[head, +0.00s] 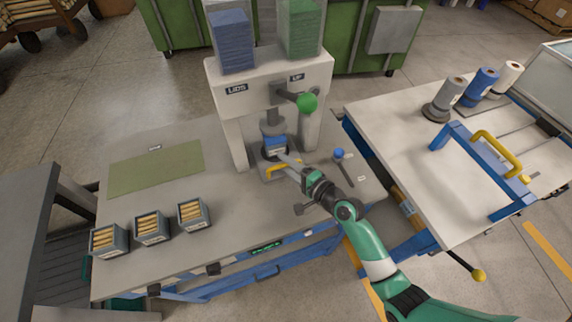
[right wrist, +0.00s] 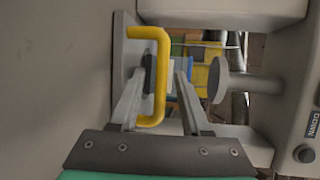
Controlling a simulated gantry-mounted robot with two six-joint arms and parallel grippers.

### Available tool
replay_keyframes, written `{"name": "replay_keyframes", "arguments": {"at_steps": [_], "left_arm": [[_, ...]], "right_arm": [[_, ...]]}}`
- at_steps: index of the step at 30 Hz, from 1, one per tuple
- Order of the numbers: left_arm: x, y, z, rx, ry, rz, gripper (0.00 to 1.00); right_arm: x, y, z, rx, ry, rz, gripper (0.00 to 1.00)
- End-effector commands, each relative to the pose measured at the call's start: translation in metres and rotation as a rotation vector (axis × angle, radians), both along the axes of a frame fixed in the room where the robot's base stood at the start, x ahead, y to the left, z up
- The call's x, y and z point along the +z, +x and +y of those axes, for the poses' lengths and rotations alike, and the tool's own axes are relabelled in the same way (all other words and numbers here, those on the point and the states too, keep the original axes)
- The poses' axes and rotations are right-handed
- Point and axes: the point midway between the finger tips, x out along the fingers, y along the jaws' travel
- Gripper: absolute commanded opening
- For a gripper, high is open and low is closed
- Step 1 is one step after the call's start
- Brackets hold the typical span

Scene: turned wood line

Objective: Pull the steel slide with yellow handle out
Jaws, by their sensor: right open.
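The yellow handle (head: 277,171) sits at the front of the grey steel slide (head: 266,176), low in the press. In the right wrist view the yellow handle (right wrist: 163,85) is a C-shaped bar standing off the slide's grey plate (right wrist: 124,45). My right gripper (head: 287,160) is at the handle. In the right wrist view its open fingers (right wrist: 166,75) lie either side of the handle's long bar, the left one inside the loop. I cannot tell whether they touch it. A blue item (head: 275,146) sits under the press ram. My left gripper is not in view.
The press (head: 262,72) has a green-knobbed lever (head: 307,103) and blue and green stacks on top. A blue-knobbed lever (head: 338,154) stands right of the slide. Several grey boxes (head: 151,228) stand at the bench's front left. The bench in front of the slide looks clear.

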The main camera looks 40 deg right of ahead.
Motion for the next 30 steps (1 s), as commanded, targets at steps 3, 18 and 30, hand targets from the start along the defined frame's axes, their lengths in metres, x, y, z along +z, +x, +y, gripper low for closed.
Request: {"name": "replay_keyframes", "arguments": {"at_steps": [3,18,30], "left_arm": [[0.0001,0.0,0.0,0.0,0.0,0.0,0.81],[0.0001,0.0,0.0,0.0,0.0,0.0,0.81],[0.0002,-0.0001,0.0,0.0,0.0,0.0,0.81]], "right_arm": [[0.0002,-0.0003,0.0001,0.0,0.0,0.0,0.43],[0.0002,-0.0005,0.0001,0.0,0.0,0.0,0.0],[0.0002,-0.0006,0.0001,0.001,0.0,0.0,0.0]]}}
